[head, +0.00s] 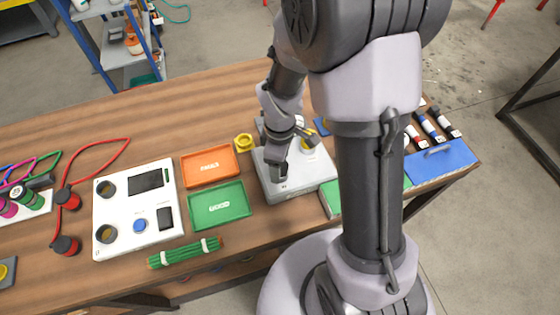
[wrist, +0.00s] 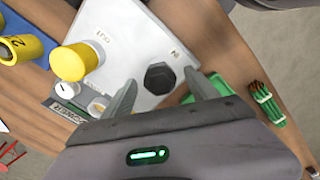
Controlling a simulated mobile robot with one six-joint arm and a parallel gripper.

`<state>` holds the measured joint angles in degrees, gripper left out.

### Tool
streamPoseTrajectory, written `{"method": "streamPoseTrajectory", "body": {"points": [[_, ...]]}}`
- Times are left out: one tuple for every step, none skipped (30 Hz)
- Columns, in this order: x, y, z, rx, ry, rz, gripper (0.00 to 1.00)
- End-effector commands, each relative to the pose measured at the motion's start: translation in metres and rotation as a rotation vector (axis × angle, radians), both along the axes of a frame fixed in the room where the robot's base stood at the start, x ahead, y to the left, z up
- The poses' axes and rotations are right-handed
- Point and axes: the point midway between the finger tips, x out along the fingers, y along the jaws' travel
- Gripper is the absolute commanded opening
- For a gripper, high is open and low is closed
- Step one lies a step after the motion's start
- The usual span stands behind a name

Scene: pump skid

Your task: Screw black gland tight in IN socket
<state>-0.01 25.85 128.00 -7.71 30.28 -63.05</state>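The pale grey box (head: 297,184) stands on the bench under my gripper. In the wrist view its top (wrist: 122,42) carries an OUT label and, at the other end, a small label that looks like IN. The black hexagonal gland (wrist: 160,78) sits on the box near that small label, seemingly in its socket; how deep it sits I cannot tell. My gripper (wrist: 160,84) is open, with one finger on each side of the black gland and visible gaps. A yellow gland (wrist: 76,62) stands at the OUT end. In the head view my gripper (head: 281,172) hides the black gland.
An orange tray (head: 208,167) and a green tray (head: 217,206) lie left of the box. A white test panel (head: 135,210) stands further left. A blue case (head: 440,162) is at the right. Bare bench lies behind the trays.

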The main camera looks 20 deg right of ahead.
Motion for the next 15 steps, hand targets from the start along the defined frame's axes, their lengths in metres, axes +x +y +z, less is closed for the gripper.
{"method": "streamPoseTrajectory", "body": {"points": [[0.0,0.0,0.0,0.0,0.0,0.0,0.68],[0.0,0.0,0.0,0.0,0.0,0.001,0.68],[0.0,0.0,0.0,0.0,0.0,0.001,0.68],[0.0,0.0,0.0,0.0,0.0,0.001,0.68],[0.0,0.0,0.0,0.0,0.0,0.001,0.68],[0.0,0.0,0.002,0.0,0.0,0.001,0.68],[0.0,0.0,0.005,0.0,0.0,0.001,0.68],[0.0,0.0,0.01,0.0,0.0,0.001,0.68],[0.0,0.0,0.017,0.0,-0.001,0.001,0.68],[0.001,0.0,0.025,0.0,-0.004,0.001,0.68],[0.001,0.0,0.034,0.001,-0.003,0.001,0.68],[0.001,0.0,0.047,0.0,-0.004,0.001,0.68],[0.001,0.0,0.057,-0.001,-0.004,0.001,0.68],[0.001,0.0,0.068,-0.001,-0.004,0.0,0.68],[0.001,0.0,0.082,0.001,-0.004,0.001,0.68]]}}
